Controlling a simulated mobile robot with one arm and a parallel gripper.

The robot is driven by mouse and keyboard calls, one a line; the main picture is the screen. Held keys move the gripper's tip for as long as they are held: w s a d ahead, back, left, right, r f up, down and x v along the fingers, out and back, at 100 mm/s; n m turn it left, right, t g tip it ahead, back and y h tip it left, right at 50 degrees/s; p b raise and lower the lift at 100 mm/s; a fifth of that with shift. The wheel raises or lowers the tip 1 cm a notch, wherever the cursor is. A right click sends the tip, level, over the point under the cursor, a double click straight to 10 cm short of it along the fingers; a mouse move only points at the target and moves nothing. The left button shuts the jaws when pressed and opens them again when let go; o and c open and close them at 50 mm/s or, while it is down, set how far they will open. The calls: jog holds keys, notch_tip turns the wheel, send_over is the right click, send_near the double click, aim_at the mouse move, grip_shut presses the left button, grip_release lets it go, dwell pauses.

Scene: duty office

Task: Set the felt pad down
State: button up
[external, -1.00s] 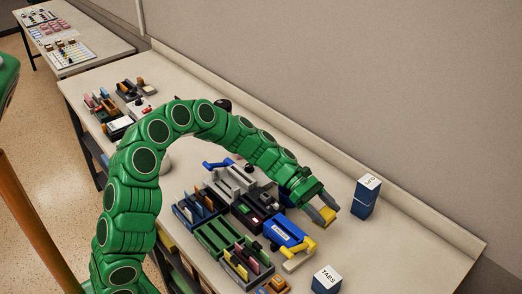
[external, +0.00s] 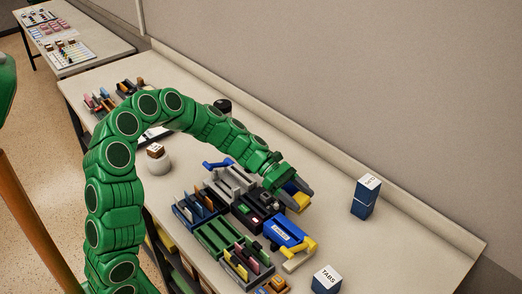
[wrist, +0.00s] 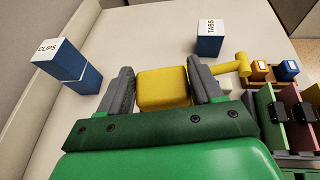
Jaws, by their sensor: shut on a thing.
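A yellow block (external: 301,201), which I take to be the felt pad, is between the fingers of my gripper (external: 302,199). In the wrist view the yellow block (wrist: 163,88) fills most of the space between the grey fingers, and my gripper (wrist: 162,85) is shut on it. In the external view the block is at the back edge of the group of organisers, behind the blue device with the yellow handle. The exact height above the table is hard to tell.
A blue box marked CLIPS (wrist: 57,66) and a blue box marked TABS (external: 326,279) stand on the table. The blue device with a yellow handle (external: 285,232) is close by. Dark and green organisers (external: 218,238) crowd the front. The table beside the wall (external: 335,206) is bare.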

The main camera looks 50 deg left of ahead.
jog(key=w+a+n+t, duration=0.1)
jog(key=w+a, duration=0.2)
jog(key=a, duration=0.5)
jog(key=w+a+n+t+y, duration=0.1)
jog(key=w+a, duration=0.3)
jog(key=a, duration=0.3)
jog(key=w+a+t, duration=0.1)
jog(key=w+a, duration=0.2)
jog(key=a, duration=0.5)
jog(key=shift+n, duration=0.3)
jog(key=shift+w+a+f, duration=0.4)
jog(key=shift+w+f, duration=1.2)
jog(key=shift+w, duration=0.65)
jog(key=shift+w+a+f, duration=0.35)
jog(key=shift+w+f, duration=1.3)
jog(key=shift+w, duration=0.55)
jog(key=shift+w+a+f, duration=0.4)
jog(key=shift+w+f, duration=1.2)
jog(key=shift+w, duration=0.65)
jog(key=shift+f, duration=1.55)
jog(key=shift+f, duration=0.1)
jog(key=o, duration=1)
jog(key=shift+o, duration=0.2)
